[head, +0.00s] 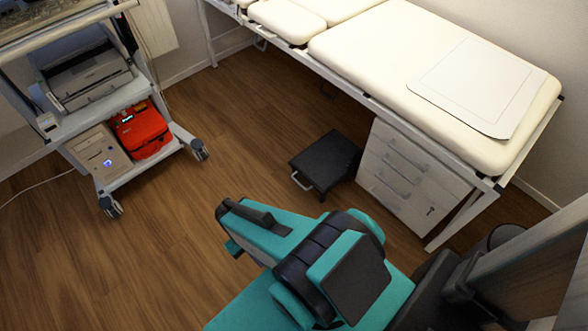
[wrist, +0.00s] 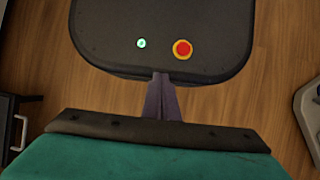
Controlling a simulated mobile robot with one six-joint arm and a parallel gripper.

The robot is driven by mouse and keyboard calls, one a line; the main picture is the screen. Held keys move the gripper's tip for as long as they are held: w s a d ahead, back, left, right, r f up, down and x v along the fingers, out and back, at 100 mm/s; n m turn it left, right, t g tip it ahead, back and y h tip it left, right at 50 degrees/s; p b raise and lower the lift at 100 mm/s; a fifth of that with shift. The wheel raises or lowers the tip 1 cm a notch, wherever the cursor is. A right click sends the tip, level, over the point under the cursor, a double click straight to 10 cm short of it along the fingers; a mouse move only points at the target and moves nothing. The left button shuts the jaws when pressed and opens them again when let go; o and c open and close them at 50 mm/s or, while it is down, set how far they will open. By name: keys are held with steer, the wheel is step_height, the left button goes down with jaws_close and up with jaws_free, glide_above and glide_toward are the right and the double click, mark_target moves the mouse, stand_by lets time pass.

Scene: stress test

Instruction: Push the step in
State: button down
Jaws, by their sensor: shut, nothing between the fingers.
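The step (head: 326,160) is a low black stool with a pale metal handle (head: 302,181) on its near left side. It stands on the wooden floor beside the drawer cabinet, mostly out in front of the examination bed. A black edge with a similar handle, likely the step (wrist: 6,119), shows at the left of the wrist view. My gripper (wrist: 161,78) points down with its fingers together and empty, apart from the step. In the head view my teal arm reaches across the floor near the step; the fingertips cannot be made out there.
The cream examination bed (head: 375,35) runs along the back wall, with a white drawer cabinet (head: 408,180) under it. A wheeled cart (head: 152,165) with a printer and a red case (head: 142,130) stands at left. Open floor (head: 235,110) lies between cart and step.

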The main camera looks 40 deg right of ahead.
steer(key=shift+a, duration=0.1)
steer(key=w+d+f+n+t+h+b, duration=0.1)
steer(key=w+d+f+n+h+b, duration=0.1)
steer(key=w+d+f+n+b, duration=0.35)
steer(key=w+d+f+n+t+h+b, duration=0.25)
steer(key=w+d+f+b, duration=0.35)
steer(key=w+d+b, duration=0.4)
steer(key=w+d+f+n+h+b, duration=0.1)
steer(key=w+d+n+b, duration=0.3)
steer(key=d, duration=0.5)
steer(key=w+d+f+n+t+h+b, duration=0.1)
steer(key=w+d+n+h+b, duration=0.3)
steer(key=w+d+b, duration=0.5)
steer(key=shift+w+d+f+n+b, duration=0.2)
steer(key=shift+d+n+b, duration=0.2)
steer(key=shift+d+n, duration=0.3)
steer(key=shift+s+d+f, duration=0.1)
